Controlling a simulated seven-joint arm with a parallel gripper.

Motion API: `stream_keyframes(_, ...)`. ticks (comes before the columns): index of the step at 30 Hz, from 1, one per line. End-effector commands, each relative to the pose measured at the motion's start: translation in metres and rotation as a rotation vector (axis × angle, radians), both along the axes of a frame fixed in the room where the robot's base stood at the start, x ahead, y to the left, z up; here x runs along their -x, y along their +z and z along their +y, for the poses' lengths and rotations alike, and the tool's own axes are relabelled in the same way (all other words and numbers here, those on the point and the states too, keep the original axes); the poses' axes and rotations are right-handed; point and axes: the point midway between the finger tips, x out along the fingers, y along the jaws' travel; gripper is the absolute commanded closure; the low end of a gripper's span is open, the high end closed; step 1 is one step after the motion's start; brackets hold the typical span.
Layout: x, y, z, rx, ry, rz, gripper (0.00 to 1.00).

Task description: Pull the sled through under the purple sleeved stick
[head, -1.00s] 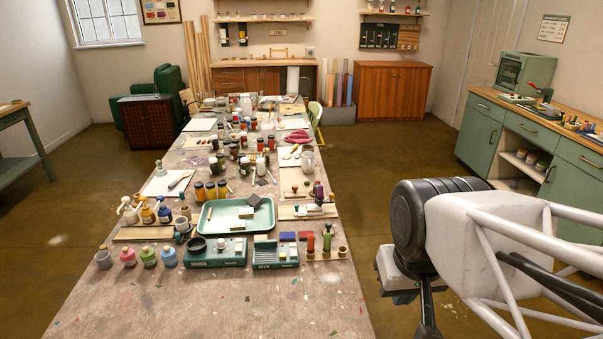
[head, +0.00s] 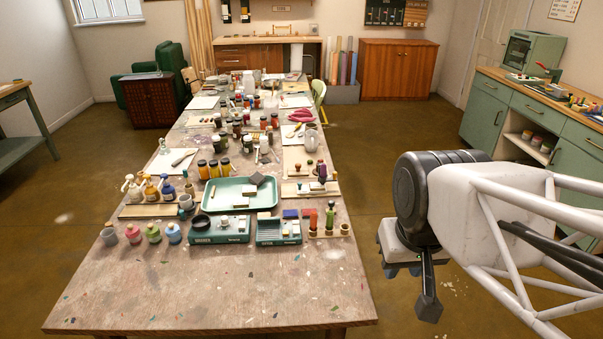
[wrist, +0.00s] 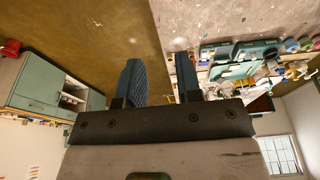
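A purple upright piece (head: 322,173), which looks like the purple sleeved stick, stands on a light wooden board (head: 291,193) at the right edge of the long table. Small light and dark pieces lie beside it. I cannot tell which of them, if any, is the sled. My gripper (head: 428,302) hangs over the floor to the right of the table, well apart from the stick. In the wrist view my gripper (wrist: 159,80) has its two fingers apart with nothing between them. The table shows upside down there, and its small items are too small to tell.
The table's near end (head: 205,285) is bare. A green tray (head: 212,206), two teal devices (head: 218,237), red and green handled tools (head: 330,217), and several jars and bottles crowd the table behind it. A green cabinet (head: 487,118) stands at the right.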

Motion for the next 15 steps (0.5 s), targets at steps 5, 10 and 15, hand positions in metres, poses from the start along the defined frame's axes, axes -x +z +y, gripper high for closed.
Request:
stream_keyframes(5,-0.015,0.006,0.0,0.011,0.024,0.012,0.55)
stream_keyframes(10,-0.042,0.017,0.001,0.029,0.067,0.03,0.55)
stream_keyframes(15,-0.077,0.028,0.003,0.05,0.12,0.053,0.55)
